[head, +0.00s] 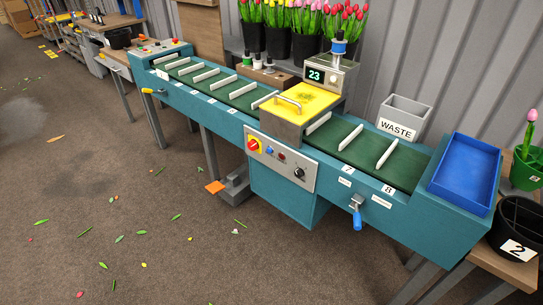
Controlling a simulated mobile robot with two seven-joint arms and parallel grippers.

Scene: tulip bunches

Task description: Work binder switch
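The teal binder machine (216,105) runs across the view, with a green slotted belt and a yellow hood (302,104) over its middle. A grey control panel (279,165) is on its front below the hood. The panel carries a red switch on a yellow plate (254,145), a blue button (269,151), a dark red button (282,156) and a black knob (299,173). A display (315,76) behind the hood reads 23. The switch's exact setting is too small to tell. Neither of my grippers is in view.
A blue-handled lever (357,213) sticks out at the front right, a yellow-handled one (151,91) at the left end. An orange pedal (215,187) is on the floor. A blue tray (465,172) and WASTE bin (403,116) are at right. The floor in front is open, with scattered leaves.

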